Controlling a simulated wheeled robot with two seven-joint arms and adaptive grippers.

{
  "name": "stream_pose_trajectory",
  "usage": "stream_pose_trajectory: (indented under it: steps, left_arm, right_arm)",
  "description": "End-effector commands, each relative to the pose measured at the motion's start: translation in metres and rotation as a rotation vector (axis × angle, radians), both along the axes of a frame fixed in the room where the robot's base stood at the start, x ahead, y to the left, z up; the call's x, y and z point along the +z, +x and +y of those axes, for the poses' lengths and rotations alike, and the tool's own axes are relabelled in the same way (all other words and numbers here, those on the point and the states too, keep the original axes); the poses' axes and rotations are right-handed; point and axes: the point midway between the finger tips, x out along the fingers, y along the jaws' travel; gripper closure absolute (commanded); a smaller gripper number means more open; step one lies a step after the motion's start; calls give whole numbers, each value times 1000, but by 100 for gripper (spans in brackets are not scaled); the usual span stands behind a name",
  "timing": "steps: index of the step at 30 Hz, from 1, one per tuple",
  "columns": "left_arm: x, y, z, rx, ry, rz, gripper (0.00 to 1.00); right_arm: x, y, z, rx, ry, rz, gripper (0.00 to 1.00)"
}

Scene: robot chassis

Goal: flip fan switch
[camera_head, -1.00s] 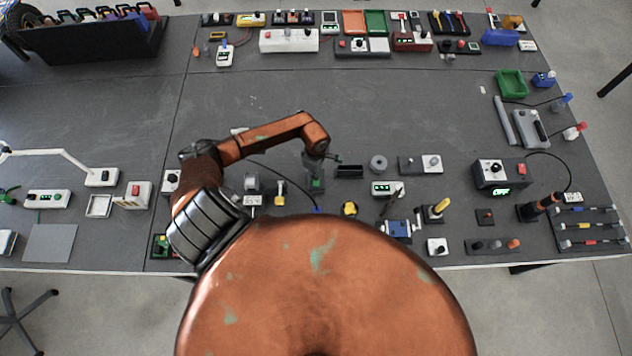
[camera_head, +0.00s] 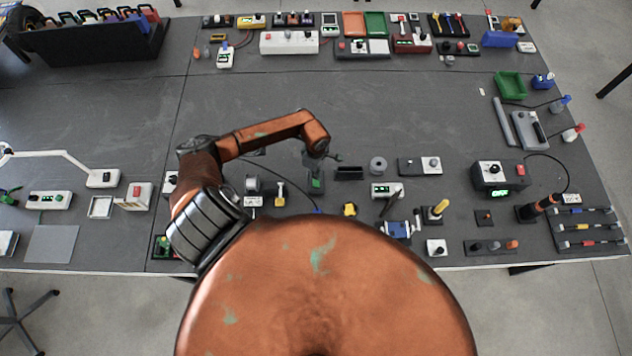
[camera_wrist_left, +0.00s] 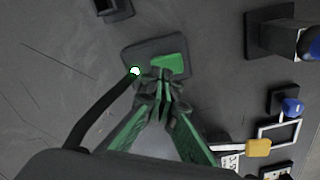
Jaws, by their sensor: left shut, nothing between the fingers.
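A dark switch box (camera_wrist_left: 133,55) lies under my left gripper in the left wrist view. It has a green rocker (camera_wrist_left: 171,65) and a small bright light (camera_wrist_left: 135,71) with a green rim. I take it as the fan switch; in the head view it is the small dark box with green (camera_head: 316,182). My left gripper (camera_wrist_left: 160,76) is shut and empty. Its green fingertips overlap the rocker's near left edge; I cannot tell whether they touch. In the head view the left gripper (camera_head: 315,161) is small and dark above the box. My right gripper is not in view.
A black tray (camera_head: 349,173) and a grey ring (camera_head: 378,164) sit right of the switch. A dark cable crosses the left wrist view beside the fingers. The table's middle, beyond the arm, is clear.

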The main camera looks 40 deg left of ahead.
Motion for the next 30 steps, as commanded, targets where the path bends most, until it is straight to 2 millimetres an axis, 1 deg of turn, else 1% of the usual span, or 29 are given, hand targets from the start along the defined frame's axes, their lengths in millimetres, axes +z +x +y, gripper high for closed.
stream_pose_trajectory:
  steps: [1, 15, 18, 30]
  left_arm:
    - [6, 1, 1, -1, 1, -1, 100]
    - [41, 0, 1, -1, 1, -1, 100]
    - [44, 0, 0, 0, 1, 0, 100]
    - [43, 0, 0, 0, 0, 0, 100]
  right_arm:
    - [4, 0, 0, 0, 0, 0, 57]
    - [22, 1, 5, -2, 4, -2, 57]
    - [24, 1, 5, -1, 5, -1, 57]
    - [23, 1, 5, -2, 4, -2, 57]
